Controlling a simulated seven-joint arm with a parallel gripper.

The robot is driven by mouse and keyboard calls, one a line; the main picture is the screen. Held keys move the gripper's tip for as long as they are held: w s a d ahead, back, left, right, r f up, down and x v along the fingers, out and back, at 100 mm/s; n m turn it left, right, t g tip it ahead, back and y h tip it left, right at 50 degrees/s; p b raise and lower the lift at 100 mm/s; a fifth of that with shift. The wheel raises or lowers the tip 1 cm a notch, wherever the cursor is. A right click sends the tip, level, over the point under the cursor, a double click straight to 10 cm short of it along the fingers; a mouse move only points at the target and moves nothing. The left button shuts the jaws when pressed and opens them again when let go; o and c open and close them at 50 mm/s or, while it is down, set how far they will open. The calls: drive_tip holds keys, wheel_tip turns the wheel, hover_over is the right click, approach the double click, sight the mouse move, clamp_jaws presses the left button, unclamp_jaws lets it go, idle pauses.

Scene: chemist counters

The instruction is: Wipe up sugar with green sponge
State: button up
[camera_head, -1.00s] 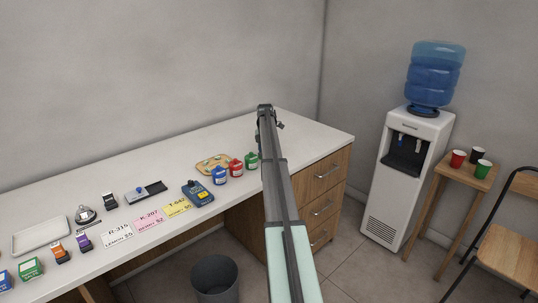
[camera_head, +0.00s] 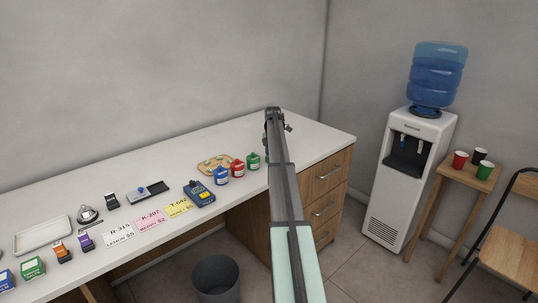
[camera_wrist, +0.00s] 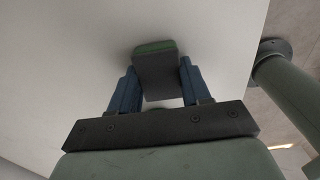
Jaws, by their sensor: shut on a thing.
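My gripper (camera_wrist: 155,88) shows in the wrist view with its two blue fingers on either side of the sponge (camera_wrist: 155,72). The sponge has a dark grey face and a green strip along its far edge. The gripper is shut on it, over the white counter top (camera_wrist: 80,60). I cannot tell whether the sponge touches the surface. In the head view my arm reaches to the counter's right end (camera_head: 320,138), and the arm hides the sponge. No sugar can be made out in either view.
Blue (camera_head: 221,176), red (camera_head: 238,168) and green (camera_head: 253,161) jars stand left of my arm, near a wooden tray (camera_head: 203,168). A water cooler (camera_head: 395,205) stands right.

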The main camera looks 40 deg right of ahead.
sight(262, 157)
drive_tip(key=shift+s+a, duration=0.2)
drive_tip(key=shift+s, duration=0.2)
drive_tip(key=shift+a, duration=0.4)
drive_tip(key=shift+w+d, duration=0.15)
drive_tip(key=shift+w, duration=3.45)
drive_tip(key=shift+s, duration=3.65)
drive_tip(key=shift+w+r, duration=0.15)
drive_tip(key=shift+r, duration=3.85)
drive_tip(key=shift+w, duration=0.1)
